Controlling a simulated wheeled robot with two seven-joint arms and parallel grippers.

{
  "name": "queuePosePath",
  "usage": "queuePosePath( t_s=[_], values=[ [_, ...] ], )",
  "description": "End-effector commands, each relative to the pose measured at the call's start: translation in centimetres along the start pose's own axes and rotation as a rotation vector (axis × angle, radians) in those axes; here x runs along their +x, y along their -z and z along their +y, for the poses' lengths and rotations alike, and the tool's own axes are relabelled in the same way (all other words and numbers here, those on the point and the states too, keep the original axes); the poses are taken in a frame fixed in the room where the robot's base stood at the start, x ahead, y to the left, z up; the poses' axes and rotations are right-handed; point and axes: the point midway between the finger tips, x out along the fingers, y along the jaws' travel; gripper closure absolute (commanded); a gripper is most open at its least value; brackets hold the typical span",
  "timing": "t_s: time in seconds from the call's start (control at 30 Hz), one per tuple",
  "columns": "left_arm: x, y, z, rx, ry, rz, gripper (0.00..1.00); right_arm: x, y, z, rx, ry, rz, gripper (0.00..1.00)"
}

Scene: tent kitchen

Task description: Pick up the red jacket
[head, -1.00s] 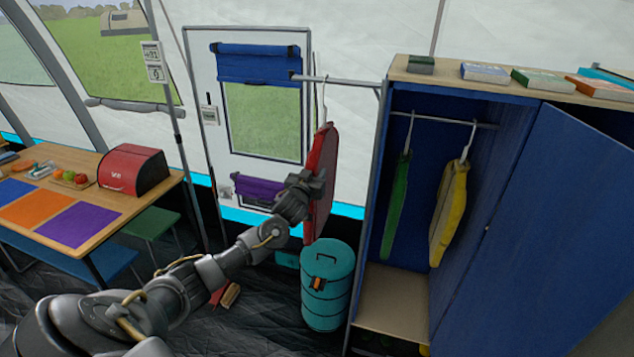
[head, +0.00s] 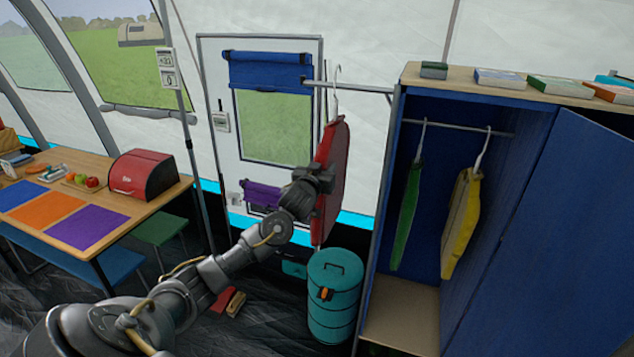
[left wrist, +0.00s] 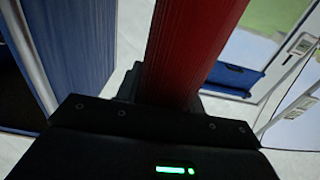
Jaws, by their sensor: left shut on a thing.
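The red jacket (head: 332,165) hangs from a light hanger (head: 337,88) by a rail (head: 362,88) left of the wardrobe, in the head view. Whether the hanger's hook still touches the rail I cannot tell. My left gripper (head: 321,181) is shut on the jacket at about mid-height, and the arm partly covers its left side. In the left wrist view the red jacket (left wrist: 192,50) rises straight up from between the jaws of my left gripper (left wrist: 168,95). My right gripper is not in view.
An open blue wardrobe (head: 525,190) stands to the right, holding a green garment (head: 405,215) and a yellow garment (head: 461,222) on hangers. A teal canister (head: 335,300) stands below the jacket. A table (head: 160,203) with a red bread box (head: 150,174) is at left.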

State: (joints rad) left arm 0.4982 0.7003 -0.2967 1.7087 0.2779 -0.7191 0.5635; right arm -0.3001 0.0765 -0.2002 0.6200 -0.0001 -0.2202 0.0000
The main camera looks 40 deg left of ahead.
Motion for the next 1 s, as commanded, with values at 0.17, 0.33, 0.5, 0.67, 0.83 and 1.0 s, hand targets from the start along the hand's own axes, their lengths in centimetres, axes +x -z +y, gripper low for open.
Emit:
queuePosePath(
  t_s=[0.17, 0.33, 0.5, 0.67, 0.83, 1.0],
  values=[
    [-3.5, 4.2, 0.7, -0.003, -0.004, 0.009, 1.0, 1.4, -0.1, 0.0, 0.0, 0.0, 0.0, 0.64],
    [-7.6, 6.0, 1.3, -0.002, -0.007, 0.004, 1.0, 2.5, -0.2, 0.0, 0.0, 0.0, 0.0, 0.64],
    [-10.4, 7.5, 1.6, -0.001, -0.008, 0.001, 1.0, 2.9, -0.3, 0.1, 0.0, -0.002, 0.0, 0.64],
    [-11.8, 8.5, 1.7, -0.004, -0.008, -0.001, 1.0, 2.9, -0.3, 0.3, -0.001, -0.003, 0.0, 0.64],
    [-12.3, 8.7, 1.7, -0.004, -0.008, -0.002, 1.0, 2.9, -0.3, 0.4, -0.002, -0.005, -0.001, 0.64],
    [-12.3, 8.7, 1.7, -0.004, -0.008, -0.002, 1.0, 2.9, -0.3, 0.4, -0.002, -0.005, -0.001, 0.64]
  ],
)
